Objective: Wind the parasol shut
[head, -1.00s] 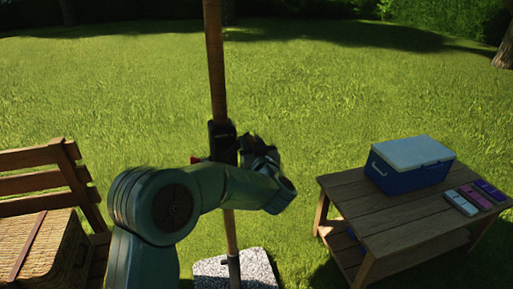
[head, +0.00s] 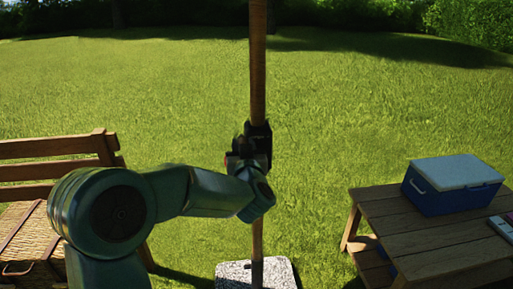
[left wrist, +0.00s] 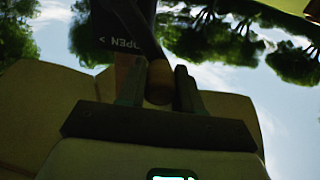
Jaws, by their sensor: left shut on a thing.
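The parasol's wooden pole (head: 258,70) stands upright in a speckled stone base (head: 236,273). A dark crank housing (head: 258,138) is fixed around the pole. My left gripper (head: 249,154) is at the housing, in front of the pole. In the left wrist view its two fingers (left wrist: 160,92) are closed on a brownish crank knob (left wrist: 159,80). The head view hides the knob behind my wrist. My right gripper is not in view.
A wooden bench (head: 60,148) with a wicker basket (head: 35,240) stands at the left. A slatted wooden table (head: 425,235) at the right bears a blue cooler with a white lid (head: 452,185). Open lawn lies behind the pole.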

